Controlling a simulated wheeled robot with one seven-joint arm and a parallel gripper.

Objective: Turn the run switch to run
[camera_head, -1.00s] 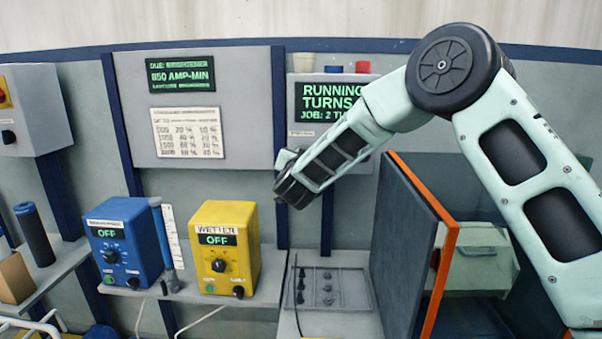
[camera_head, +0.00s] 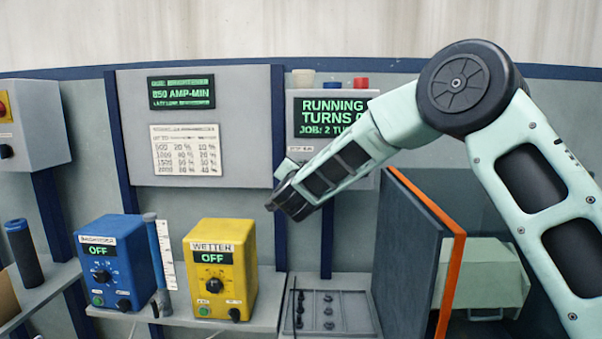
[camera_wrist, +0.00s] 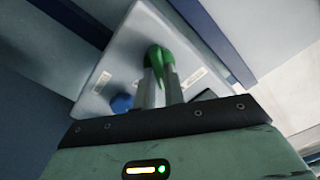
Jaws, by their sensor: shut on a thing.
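In the wrist view, my gripper (camera_wrist: 161,82) is shut on a green knob (camera_wrist: 158,58), which I take to be the run switch. The knob stands on a pale grey box face (camera_wrist: 122,55). The fingers cover part of it, so its exact angle is hard to tell. In the head view, the grey control box has a display (camera_head: 335,117) reading "RUNNING", "TURNS" and "JOB: 2", partly cut off by my arm. My wrist hides the switch there.
A blue button (camera_wrist: 122,103) sits beside the knob. A blue unit (camera_head: 115,262) and a yellow unit (camera_head: 221,268), both reading OFF, stand on the shelf below. An orange-edged dark panel (camera_head: 449,285) stands near my arm at the right.

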